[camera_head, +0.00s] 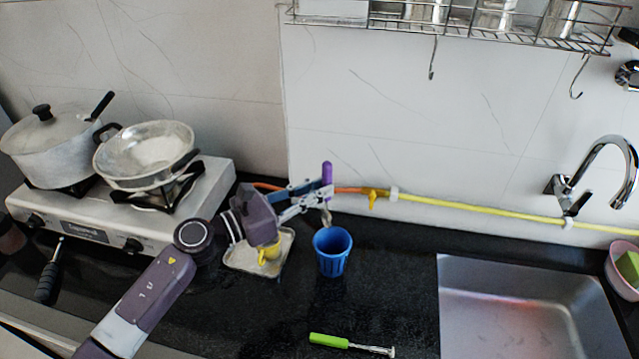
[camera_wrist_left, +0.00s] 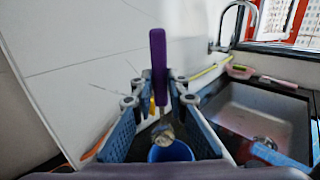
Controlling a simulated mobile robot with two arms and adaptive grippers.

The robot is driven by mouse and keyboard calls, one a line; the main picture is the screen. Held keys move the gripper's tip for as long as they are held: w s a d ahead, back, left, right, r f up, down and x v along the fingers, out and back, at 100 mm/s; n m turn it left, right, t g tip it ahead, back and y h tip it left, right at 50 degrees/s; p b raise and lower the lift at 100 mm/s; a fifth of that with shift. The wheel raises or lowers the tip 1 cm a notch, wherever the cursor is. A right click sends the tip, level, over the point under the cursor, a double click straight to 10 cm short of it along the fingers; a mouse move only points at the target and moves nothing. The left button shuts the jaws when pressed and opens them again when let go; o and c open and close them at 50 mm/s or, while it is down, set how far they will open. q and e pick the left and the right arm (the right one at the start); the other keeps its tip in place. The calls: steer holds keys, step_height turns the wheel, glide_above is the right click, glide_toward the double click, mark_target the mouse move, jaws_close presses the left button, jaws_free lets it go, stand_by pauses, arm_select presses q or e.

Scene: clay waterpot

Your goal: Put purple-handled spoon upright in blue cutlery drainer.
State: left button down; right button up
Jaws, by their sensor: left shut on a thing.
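My left gripper (camera_head: 322,194) is shut on the purple-handled spoon (camera_head: 327,174). It holds the spoon nearly upright, handle up and metal end down. The blue cutlery drainer (camera_head: 331,260) stands upright on the black counter, just below the spoon. In the left wrist view the spoon (camera_wrist_left: 158,60) is between the fingers, and its metal end appears over the mouth of the drainer (camera_wrist_left: 170,153). In the head view the spoon's lower end shows near the drainer's back rim; the exact gap is hard to tell. My right gripper is not in view.
A green-handled utensil (camera_head: 330,341) lies on the counter in front. A light tray (camera_head: 242,265) with a yellow item is left of the drainer. The stove (camera_head: 88,228) with pot and pan is farther left. The sink (camera_head: 525,315) is right. A yellow hose (camera_head: 460,206) runs along the wall.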

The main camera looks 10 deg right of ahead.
mark_target(325, 221)
arm_select(q)
step_height(325, 221, down, 5)
steer(key=b, duration=0.4)
steer(key=shift+d, duration=0.15)
step_height(325, 221, down, 3)
steer(key=b, duration=0.2)
steer(key=shift+w+b, duration=0.15)
steer(key=shift+b, duration=0.15)
step_height(325, 221, down, 2)
steer(key=b, duration=0.2)
steer(key=shift+f+b, duration=0.15)
steer(key=shift+b, duration=0.2)
steer(key=shift+f+b, duration=0.55)
steer(key=c, duration=1.8)
jaws_free()
